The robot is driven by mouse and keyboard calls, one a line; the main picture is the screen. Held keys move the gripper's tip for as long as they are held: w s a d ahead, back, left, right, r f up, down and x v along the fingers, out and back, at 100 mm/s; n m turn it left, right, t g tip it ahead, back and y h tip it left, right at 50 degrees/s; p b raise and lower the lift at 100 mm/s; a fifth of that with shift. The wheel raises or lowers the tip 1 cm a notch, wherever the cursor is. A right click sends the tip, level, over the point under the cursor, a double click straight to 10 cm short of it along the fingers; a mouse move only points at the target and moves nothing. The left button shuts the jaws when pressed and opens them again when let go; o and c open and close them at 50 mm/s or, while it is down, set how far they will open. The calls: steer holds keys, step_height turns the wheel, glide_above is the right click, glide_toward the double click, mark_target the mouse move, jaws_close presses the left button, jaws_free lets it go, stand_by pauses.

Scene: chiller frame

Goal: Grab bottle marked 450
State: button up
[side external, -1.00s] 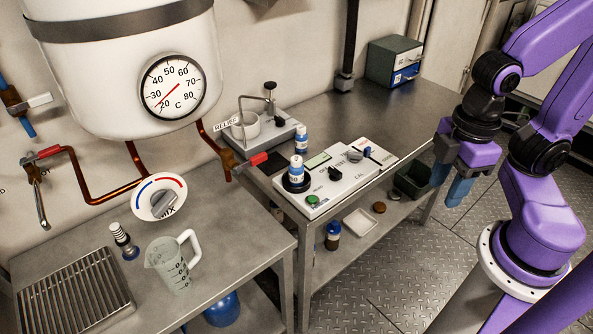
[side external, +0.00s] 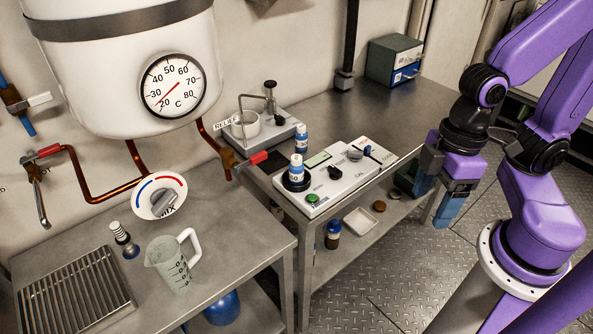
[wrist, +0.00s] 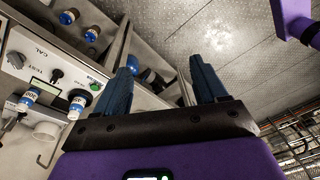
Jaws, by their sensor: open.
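Two white bottles with blue bands stand at the right-hand table. One (side external: 297,168) sits in the dark round well of the white instrument, and it may be the bottle at the wrist view's left (wrist: 76,106). The other (side external: 301,138) stands just behind it, beside the instrument. A brown bottle with a blue cap (side external: 333,238) stands on the lower shelf. I cannot read 450 surely on any label. My gripper (side external: 438,200) is open and empty, right of the table. In the wrist view its two blue fingers (wrist: 163,64) are spread with nothing between them.
The white instrument (side external: 340,182) has a green button and knobs. A white tray (side external: 360,222) lies on the lower shelf. A drawer box (side external: 394,60) stands at the back. A measuring jug (side external: 170,264) stands on the left table.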

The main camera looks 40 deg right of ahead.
steer(key=w+a+f+m+y, duration=0.2)
steer(key=a+f+m, duration=0.1)
steer(key=a+f, duration=0.3)
steer(key=m+t+h, duration=0.3)
steer(key=m+t, duration=0.6)
steer(key=t, duration=0.6)
glide_toward(301, 169)
steer(key=x, duration=0.6)
steer(key=shift+w+a+r, duration=0.1)
steer(key=shift+w+r, duration=0.1)
steer(key=shift+w, duration=0.3)
steer(key=shift+f+x, duration=0.2)
steer(key=shift+x, duration=1.1)
steer(key=shift+f+x, duration=0.25)
steer(key=shift+x, duration=1.1)
steer(key=shift+s, duration=0.2)
steer(key=c, duration=1.2)
